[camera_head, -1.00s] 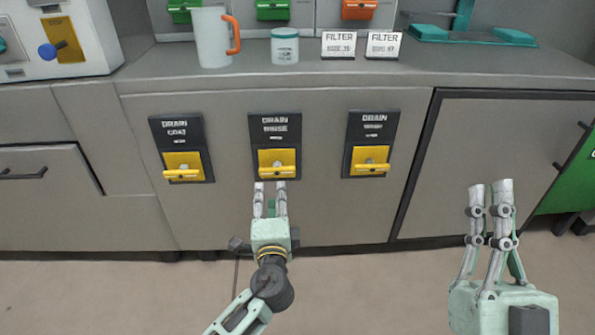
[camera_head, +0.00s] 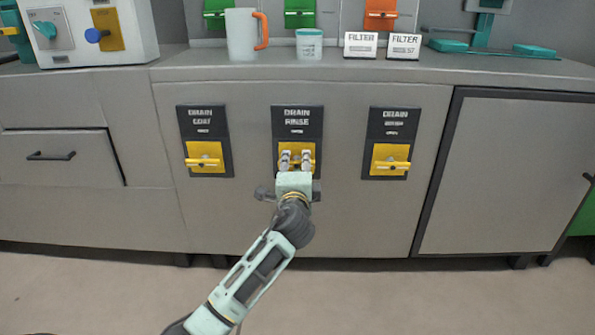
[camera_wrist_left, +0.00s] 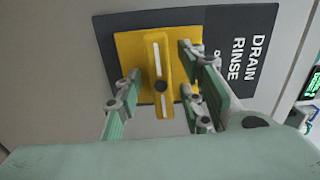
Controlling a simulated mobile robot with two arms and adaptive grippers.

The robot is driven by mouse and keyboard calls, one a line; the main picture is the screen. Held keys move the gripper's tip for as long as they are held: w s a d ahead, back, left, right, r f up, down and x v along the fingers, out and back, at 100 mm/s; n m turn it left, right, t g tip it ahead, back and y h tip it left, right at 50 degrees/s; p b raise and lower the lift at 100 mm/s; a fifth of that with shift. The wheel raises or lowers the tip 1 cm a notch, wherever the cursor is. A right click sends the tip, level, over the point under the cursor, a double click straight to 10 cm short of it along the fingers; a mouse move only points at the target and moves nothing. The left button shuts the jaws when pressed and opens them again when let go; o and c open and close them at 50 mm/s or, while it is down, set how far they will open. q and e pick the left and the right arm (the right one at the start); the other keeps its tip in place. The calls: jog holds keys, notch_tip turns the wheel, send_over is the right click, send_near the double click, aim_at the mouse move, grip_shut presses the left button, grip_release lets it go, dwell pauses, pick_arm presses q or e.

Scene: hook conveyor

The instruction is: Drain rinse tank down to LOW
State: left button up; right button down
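The "DRAIN RINSE" panel (camera_head: 297,118) is dark with white lettering and sits in the middle of the cabinet front. Its yellow valve plate and handle are mostly hidden in the head view by my left gripper (camera_head: 295,158). In the left wrist view, the yellow handle (camera_wrist_left: 158,72) stands out from the yellow plate (camera_wrist_left: 128,48), with a white stripe and a dark pivot. The left gripper's fingers are open, one on each side of the handle, with visible gaps. The sideways "DRAIN RINSE" label (camera_wrist_left: 245,50) is at right. My right gripper is out of view.
The "DRAIN COAT" panel (camera_head: 203,122) is to the left and another drain panel (camera_head: 395,125) to the right, both with yellow handles. The counter (camera_head: 200,70) above holds a mug (camera_head: 241,35), a jar (camera_head: 309,44) and two filter boxes (camera_head: 360,45). Floor in front is clear.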

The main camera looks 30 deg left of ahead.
pick_arm(q)
jog(key=shift+w+a, duration=0.2)
jog(key=shift+w, duration=0.1)
jog(key=shift+c, duration=0.5)
grip_shut()
jog(key=n, duration=0.3)
jog(key=shift+d+p, duration=0.1)
jog(key=shift+p, duration=0.25)
jog(key=shift+n, duration=2.1)
jog(key=shift+f, duration=0.1)
